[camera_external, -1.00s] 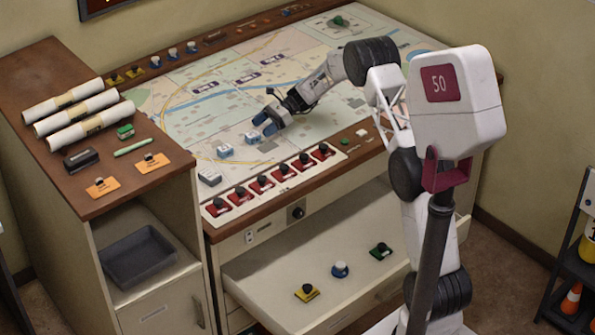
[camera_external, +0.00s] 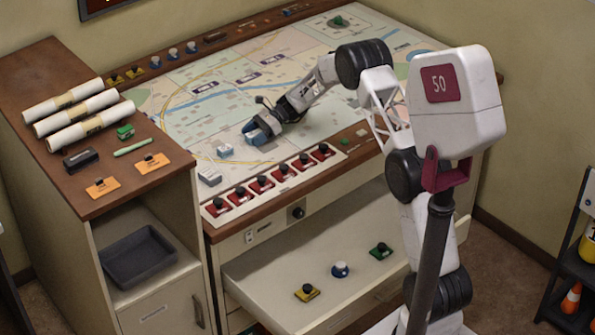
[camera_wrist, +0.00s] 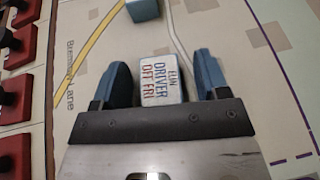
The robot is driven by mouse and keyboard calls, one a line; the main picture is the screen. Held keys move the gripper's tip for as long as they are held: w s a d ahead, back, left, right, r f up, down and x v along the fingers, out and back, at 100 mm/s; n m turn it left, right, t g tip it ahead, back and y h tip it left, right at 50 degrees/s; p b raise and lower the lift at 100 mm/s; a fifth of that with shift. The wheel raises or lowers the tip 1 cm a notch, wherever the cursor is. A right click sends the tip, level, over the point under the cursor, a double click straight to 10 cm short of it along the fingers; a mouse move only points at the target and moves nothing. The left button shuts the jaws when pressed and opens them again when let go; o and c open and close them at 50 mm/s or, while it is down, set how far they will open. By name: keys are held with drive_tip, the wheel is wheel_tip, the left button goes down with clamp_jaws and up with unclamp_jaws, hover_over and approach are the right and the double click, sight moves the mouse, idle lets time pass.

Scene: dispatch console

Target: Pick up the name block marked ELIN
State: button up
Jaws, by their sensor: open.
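The name block marked ELIN (camera_wrist: 161,82) has a white top with the lines "ELIN", "DRIVER" and "OFF FRI". In the wrist view it sits on the map between the two blue fingers of my gripper (camera_wrist: 163,86), with a small gap on each side. My gripper is open and low over the map, and also shows in the external view (camera_external: 258,132). There its fingers mostly hide the ELIN block. A second block with light blue sides (camera_wrist: 143,9) stands just beyond; it also shows in the external view (camera_external: 225,150).
A grey-white block (camera_external: 209,178) lies nearer the map's front left. A row of red switches (camera_external: 265,183) runs along the front edge, also along the left of the wrist view (camera_wrist: 14,100). The drawer (camera_external: 255,275) below is open.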

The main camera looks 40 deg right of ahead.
sight(253, 134)
drive_tip(key=c, duration=1)
drive_tip(key=shift+r, duration=0.1)
drive_tip(key=shift+r, duration=0.75)
wheel_tip(253, 134, up, 2)
drive_tip(key=s, duration=0.5)
drive_tip(key=s+a+r, duration=0.1)
drive_tip(key=s, duration=1)
drive_tip(key=shift+a+r, duration=0.15)
drive_tip(key=shift+a, duration=0.15)
